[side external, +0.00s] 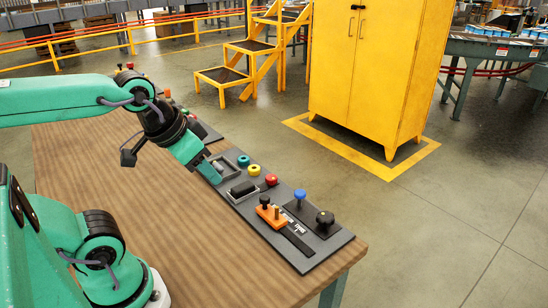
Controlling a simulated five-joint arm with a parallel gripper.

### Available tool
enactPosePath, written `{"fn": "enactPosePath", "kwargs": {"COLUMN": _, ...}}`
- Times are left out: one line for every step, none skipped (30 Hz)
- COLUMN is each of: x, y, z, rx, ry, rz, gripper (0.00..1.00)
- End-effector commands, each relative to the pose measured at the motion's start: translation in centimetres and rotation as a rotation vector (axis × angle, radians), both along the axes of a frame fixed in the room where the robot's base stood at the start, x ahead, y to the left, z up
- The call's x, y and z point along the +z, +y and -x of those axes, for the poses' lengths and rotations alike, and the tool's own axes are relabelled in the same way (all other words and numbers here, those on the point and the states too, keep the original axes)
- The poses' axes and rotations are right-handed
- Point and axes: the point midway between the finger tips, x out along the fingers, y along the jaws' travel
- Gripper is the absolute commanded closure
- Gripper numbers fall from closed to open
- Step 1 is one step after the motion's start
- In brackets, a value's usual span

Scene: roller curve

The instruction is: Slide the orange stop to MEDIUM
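The orange stop (271,216) sits on the grey control panel (318,255), at the upper-left end of a dark slot (298,242) that runs toward the lower right. It carries a black knob and a short tan peg. Small white lettering beside the slot is too small to read, so I cannot tell which mark is MEDIUM. My gripper (212,176) is over the panel's far-left end, up and left of the orange stop and apart from it. Its fingers are too small and partly hidden to show whether they are open or shut.
Near the stop are a blue knob (299,195), a black knob (325,218), a black rocker (243,189), and red (271,179), yellow (254,169) and teal (243,160) buttons. The wooden table (190,245) is clear in front. A yellow cabinet (372,70) stands behind on the floor.

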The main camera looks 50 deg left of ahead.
Motion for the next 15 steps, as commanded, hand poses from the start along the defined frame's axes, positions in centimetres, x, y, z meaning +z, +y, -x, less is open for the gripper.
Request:
{"fn": "enactPosePath", "kwargs": {"x": 0.0, "y": 0.0, "z": 0.0, "rx": 0.0, "ry": 0.0, "rz": 0.0, "gripper": 0.64}}
{"fn": "enactPosePath", "kwargs": {"x": 0.0, "y": 0.0, "z": 0.0, "rx": 0.0, "ry": 0.0, "rz": 0.0, "gripper": 0.64}}
{"fn": "enactPosePath", "kwargs": {"x": 0.0, "y": 0.0, "z": 0.0, "rx": 0.0, "ry": 0.0, "rz": 0.0, "gripper": 0.58}}
{"fn": "enactPosePath", "kwargs": {"x": 0.0, "y": 0.0, "z": 0.0, "rx": 0.0, "ry": 0.0, "rz": 0.0, "gripper": 0.52}}
{"fn": "enactPosePath", "kwargs": {"x": 0.0, "y": 0.0, "z": 0.0, "rx": 0.001, "ry": 0.001, "rz": 0.0, "gripper": 0.52}}
{"fn": "enactPosePath", "kwargs": {"x": 0.0, "y": 0.0, "z": -0.1, "rx": 0.003, "ry": 0.002, "rz": 0.001, "gripper": 0.52}}
{"fn": "enactPosePath", "kwargs": {"x": 0.0, "y": 0.0, "z": -0.1, "rx": 0.006, "ry": 0.003, "rz": 0.002, "gripper": 0.52}}
{"fn": "enactPosePath", "kwargs": {"x": 0.0, "y": 0.0, "z": -0.2, "rx": 0.008, "ry": 0.005, "rz": 0.003, "gripper": 0.52}}
{"fn": "enactPosePath", "kwargs": {"x": 0.0, "y": 0.1, "z": -0.4, "rx": 0.014, "ry": 0.009, "rz": 0.006, "gripper": 0.52}}
{"fn": "enactPosePath", "kwargs": {"x": 0.0, "y": 0.1, "z": -0.5, "rx": 0.019, "ry": 0.014, "rz": 0.008, "gripper": 0.52}}
{"fn": "enactPosePath", "kwargs": {"x": 0.0, "y": 0.1, "z": -0.7, "rx": 0.025, "ry": 0.019, "rz": 0.01, "gripper": 0.52}}
{"fn": "enactPosePath", "kwargs": {"x": 0.0, "y": 0.2, "z": -0.9, "rx": 0.035, "ry": 0.026, "rz": 0.014, "gripper": 0.52}}
{"fn": "enactPosePath", "kwargs": {"x": 0.0, "y": 0.2, "z": -1.1, "rx": 0.045, "ry": 0.033, "rz": 0.018, "gripper": 0.52}}
{"fn": "enactPosePath", "kwargs": {"x": 0.0, "y": 0.3, "z": -1.4, "rx": 0.056, "ry": 0.04, "rz": 0.023, "gripper": 0.52}}
{"fn": "enactPosePath", "kwargs": {"x": 0.0, "y": 0.3, "z": -1.8, "rx": 0.07, "ry": 0.051, "rz": 0.028, "gripper": 0.52}}
